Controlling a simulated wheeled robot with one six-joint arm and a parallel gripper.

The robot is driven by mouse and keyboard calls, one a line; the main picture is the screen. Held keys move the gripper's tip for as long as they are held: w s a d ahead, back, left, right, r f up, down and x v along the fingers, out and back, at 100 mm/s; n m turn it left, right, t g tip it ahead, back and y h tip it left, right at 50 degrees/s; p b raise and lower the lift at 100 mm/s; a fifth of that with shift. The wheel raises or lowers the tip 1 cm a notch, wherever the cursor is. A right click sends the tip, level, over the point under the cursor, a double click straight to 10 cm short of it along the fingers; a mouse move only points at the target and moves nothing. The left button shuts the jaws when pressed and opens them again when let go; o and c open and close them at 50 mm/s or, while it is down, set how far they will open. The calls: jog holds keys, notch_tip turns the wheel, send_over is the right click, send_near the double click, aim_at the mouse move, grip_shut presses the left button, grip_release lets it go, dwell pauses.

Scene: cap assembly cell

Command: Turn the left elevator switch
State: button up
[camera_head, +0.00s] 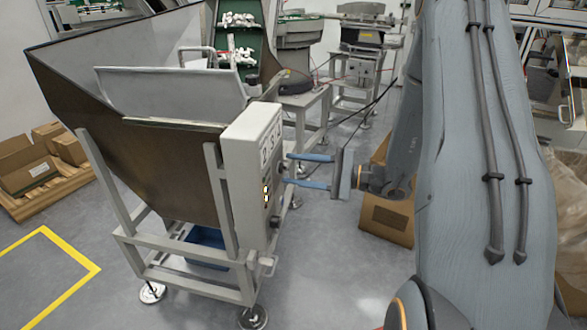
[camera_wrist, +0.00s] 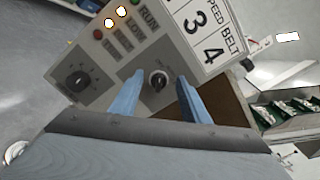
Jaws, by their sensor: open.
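A grey control box (camera_head: 250,140) is fixed to the side of the hopper stand, its panel facing my arm. In the wrist view the panel (camera_wrist: 112,62) carries a round rotary switch (camera_wrist: 158,80) with a pale bar, and a black dial (camera_wrist: 77,82) to its left in the picture. My gripper (camera_head: 288,169) is open with two blue fingers pointing at the panel. In the wrist view the fingers of my gripper (camera_wrist: 160,76) lie on either side of the rotary switch. I cannot tell whether they touch it.
Two small lights (camera_wrist: 115,16) glow on the panel. A large metal hopper (camera_head: 150,150) stands behind the box. A green conveyor (camera_head: 240,35) and machines stand behind. Floor (camera_head: 325,260) in front is clear.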

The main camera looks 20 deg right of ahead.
jog(key=shift+w+a, duration=0.2)
jog(key=shift+a, duration=0.2)
jog(key=c, duration=1.1)
jog(key=shift+o, duration=0.2)
